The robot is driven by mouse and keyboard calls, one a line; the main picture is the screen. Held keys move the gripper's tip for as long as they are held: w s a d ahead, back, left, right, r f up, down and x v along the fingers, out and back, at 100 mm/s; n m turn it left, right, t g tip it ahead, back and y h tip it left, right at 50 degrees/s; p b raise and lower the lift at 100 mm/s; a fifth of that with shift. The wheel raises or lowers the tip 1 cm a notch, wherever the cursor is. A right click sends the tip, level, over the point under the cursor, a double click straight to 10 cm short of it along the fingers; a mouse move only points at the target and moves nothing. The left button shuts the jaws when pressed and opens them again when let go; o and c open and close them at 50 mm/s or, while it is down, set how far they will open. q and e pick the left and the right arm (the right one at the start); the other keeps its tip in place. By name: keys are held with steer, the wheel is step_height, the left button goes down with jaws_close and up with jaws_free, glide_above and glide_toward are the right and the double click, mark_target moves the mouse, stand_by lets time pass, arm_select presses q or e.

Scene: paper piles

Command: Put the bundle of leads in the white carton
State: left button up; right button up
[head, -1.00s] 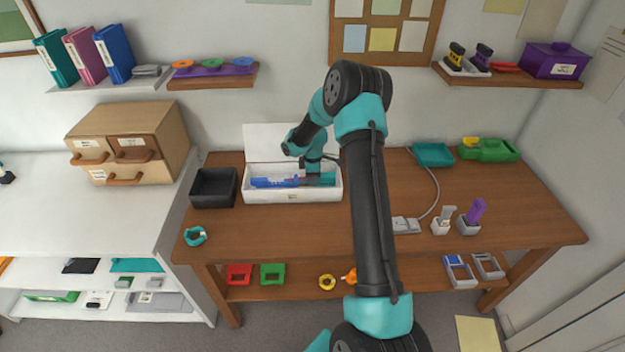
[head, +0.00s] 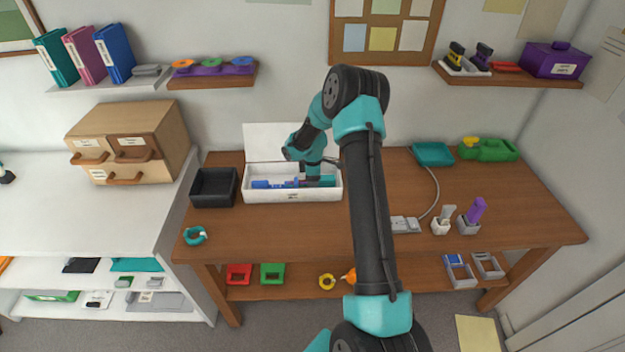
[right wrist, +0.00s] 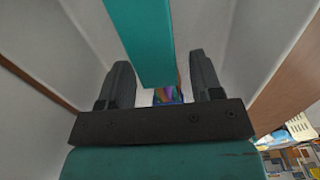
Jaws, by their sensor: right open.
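The white carton (head: 293,196) stands on the brown table with its lid raised at the back. Inside lie long blue (head: 268,184) and teal pieces (head: 328,182), with some purple between them. My right gripper (head: 310,178) reaches down into the carton over these contents. In the right wrist view its two fingers (right wrist: 162,85) are apart. A teal bar (right wrist: 145,40) shows beyond and between them, and a small multicoloured end (right wrist: 167,95) shows low between them. That end may belong to the bundle of leads, but I cannot tell. My left gripper is not clearly seen.
A black open bin (head: 213,188) stands just left of the carton. A teal ring-shaped thing (head: 195,236) lies near the front left table edge. The table front middle is clear.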

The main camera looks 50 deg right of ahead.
step_height(320, 180, up, 12)
steer(key=shift+r, duration=0.15)
stand_by(0.5)
stand_by(0.3)
